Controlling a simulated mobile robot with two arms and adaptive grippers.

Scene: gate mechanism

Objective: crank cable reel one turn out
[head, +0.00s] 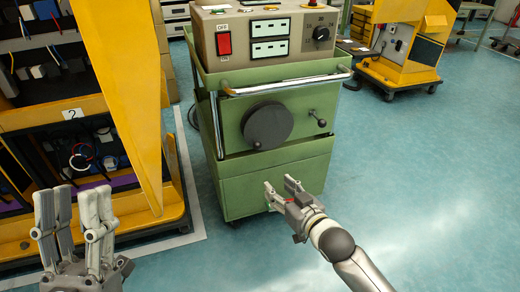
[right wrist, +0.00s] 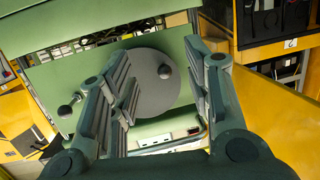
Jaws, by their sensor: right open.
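The cable reel is a dark grey disc (head: 268,126) on the front of a green cart (head: 272,185). A small dark crank knob (head: 257,145) sits near its lower left rim. In the right wrist view the disc (right wrist: 148,88) shows behind my fingers, with its knob (right wrist: 165,71) between them. My right gripper (head: 279,188) is open and empty, below the reel in the head view and apart from it. My fingers (right wrist: 165,95) also show in the right wrist view. My left gripper (head: 76,205) is open and empty at the lower left, far from the cart.
A ball-ended lever (head: 321,122) stands right of the reel. A chrome rail (head: 285,86) crosses above it. A control box (head: 265,35) with a red switch tops the cart. A yellow rack (head: 130,80) stands at left. Blue floor (head: 430,170) is clear at right.

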